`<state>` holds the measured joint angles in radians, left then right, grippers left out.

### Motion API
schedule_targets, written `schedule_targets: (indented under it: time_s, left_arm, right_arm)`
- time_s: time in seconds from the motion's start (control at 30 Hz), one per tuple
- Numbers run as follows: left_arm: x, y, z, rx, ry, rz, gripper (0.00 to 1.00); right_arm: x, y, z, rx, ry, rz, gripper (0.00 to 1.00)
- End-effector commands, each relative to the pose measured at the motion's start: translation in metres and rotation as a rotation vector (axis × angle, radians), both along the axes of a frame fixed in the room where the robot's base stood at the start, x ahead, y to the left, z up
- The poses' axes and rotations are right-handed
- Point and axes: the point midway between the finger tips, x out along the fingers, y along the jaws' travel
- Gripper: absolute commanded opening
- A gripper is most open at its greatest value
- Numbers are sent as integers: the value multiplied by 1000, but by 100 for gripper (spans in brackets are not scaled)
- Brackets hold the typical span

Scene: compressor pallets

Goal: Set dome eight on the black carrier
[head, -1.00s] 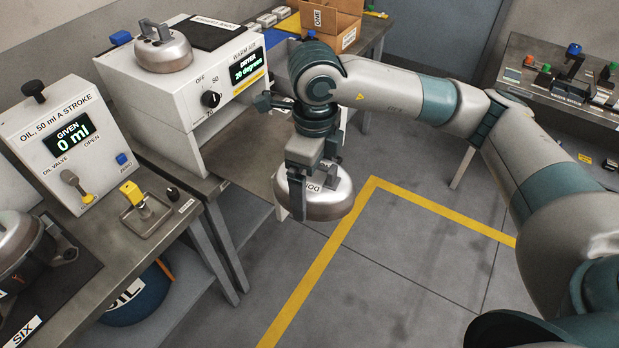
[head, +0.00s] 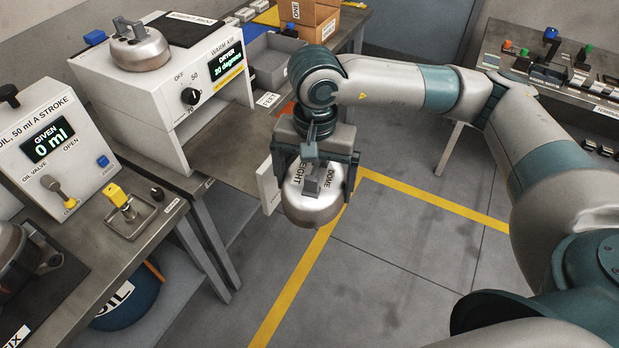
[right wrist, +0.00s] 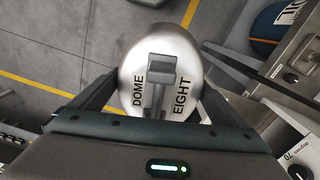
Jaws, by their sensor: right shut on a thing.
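Dome eight (head: 312,208) is a rounded silver dome with a grey handle on top and the words DOME and EIGHT on it. My right gripper (head: 316,172) is shut on it and holds it in the air over the floor, in front of the dryer bench. In the right wrist view dome eight (right wrist: 187,50) sits between the two dark fingers, its lettering facing the camera. I cannot pick out a black carrier with certainty in these views. My left gripper is not in view.
A white dryer (head: 165,85) carries another silver dome (head: 140,52) and a dark mat (head: 183,28). The oil dispenser (head: 55,150) stands at left. A grey bin (head: 268,62) and cardboard box (head: 312,18) are behind. Another bench (head: 560,95) is at right; open floor lies between.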

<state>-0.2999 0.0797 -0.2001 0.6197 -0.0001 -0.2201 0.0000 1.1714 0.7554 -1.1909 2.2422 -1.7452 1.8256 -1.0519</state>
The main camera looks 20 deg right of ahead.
Motion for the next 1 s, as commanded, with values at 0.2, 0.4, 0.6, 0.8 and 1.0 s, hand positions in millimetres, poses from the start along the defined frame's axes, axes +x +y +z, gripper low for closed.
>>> schedule_targets:
  time_s: [0.2,0.4,0.6,0.8,1.0]
  left_arm:
    - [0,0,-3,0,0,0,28]
    - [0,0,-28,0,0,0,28]
    - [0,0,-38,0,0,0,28]
    - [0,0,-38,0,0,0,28]
    - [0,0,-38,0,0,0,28]
  right_arm:
    - [-4,-5,-6,1,1,350,45]
    - [-8,-9,-32,2,4,596,45]
    - [-9,-9,-43,3,3,672,45]
    - [-9,-9,-43,3,3,684,45]
    - [-9,-10,-42,2,3,682,45]
